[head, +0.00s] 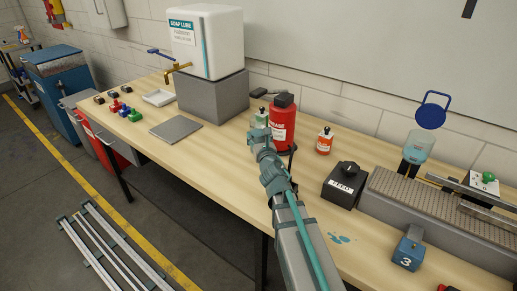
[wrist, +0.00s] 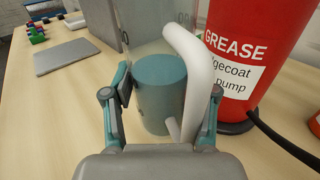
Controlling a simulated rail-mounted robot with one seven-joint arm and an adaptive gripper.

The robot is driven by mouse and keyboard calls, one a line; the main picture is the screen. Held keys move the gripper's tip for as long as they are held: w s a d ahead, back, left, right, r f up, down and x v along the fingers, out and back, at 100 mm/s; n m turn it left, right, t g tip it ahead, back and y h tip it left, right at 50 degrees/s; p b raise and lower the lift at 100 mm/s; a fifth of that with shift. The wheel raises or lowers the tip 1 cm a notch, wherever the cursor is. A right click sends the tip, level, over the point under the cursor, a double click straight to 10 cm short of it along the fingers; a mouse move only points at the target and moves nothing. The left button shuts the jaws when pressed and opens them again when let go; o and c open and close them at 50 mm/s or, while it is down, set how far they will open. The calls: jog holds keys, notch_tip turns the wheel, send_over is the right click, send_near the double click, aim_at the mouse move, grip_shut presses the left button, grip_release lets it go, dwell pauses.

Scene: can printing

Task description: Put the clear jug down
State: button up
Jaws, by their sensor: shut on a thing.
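The clear jug (wrist: 150,45) holds teal liquid and has a white handle on its right side in the wrist view. My gripper (wrist: 168,95) is shut on it, one finger at each side. The jug looks upright, with its lower part over the wooden bench. I cannot tell whether its base touches the bench. In the head view, my gripper (head: 261,140) hides most of the jug (head: 261,119), just left of the red grease container (head: 283,122). The grease container also shows close to the jug's right in the wrist view (wrist: 255,60).
A grey plate (head: 176,129) lies on the bench left of my gripper. The white soap lube tank (head: 208,45) stands on a grey block behind it. A small orange bottle (head: 324,142) and a black box (head: 343,186) are to the right. Bare bench (head: 215,140) shows left of my gripper.

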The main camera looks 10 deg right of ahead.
jog(key=shift+f+b, duration=1.3)
jog(key=shift+f, duration=0.4)
jog(key=shift+f, duration=0.1)
jog(key=o, duration=1.6)
jog(key=shift+c, duration=0.2)
